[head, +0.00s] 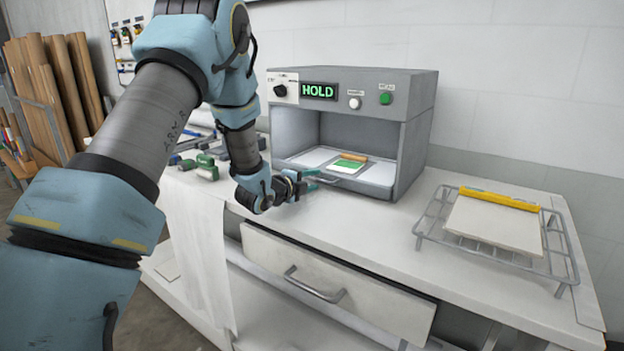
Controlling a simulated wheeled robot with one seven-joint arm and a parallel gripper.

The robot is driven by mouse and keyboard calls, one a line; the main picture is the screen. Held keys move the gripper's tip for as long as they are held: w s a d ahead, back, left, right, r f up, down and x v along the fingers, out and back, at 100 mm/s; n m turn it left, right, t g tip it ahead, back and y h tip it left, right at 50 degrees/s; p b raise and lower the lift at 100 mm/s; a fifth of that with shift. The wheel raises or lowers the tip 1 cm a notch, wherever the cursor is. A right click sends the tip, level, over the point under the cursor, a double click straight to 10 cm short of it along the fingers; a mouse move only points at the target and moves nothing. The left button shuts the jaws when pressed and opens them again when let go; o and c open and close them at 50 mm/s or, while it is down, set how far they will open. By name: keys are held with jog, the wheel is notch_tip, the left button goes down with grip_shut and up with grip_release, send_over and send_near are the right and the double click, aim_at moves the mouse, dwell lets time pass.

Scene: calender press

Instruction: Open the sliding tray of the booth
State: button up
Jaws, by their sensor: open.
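The grey booth (418,115) stands on the white worktop, its front open and its lit display reading HOLD. Its sliding tray (376,175) lies on the booth floor, with a thin grey handle (333,178) along the front. A green and white card (346,166) and a small wooden-looking piece (354,157) rest on the tray. My gripper (312,180) is open in front of the booth, its fingers pointing right, close to the left part of the handle. I cannot tell whether the fingers touch the handle or are around it.
A wire rack (428,228) with a pale slab and yellow bar stands on the worktop at right. Green and dark tools (207,167) lie left of the booth. Below the worktop edge is a drawer (335,285) with a handle. The worktop (385,222) before the booth is clear.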

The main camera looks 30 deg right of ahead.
grip_shut()
dwell(0.3)
dwell(1.1)
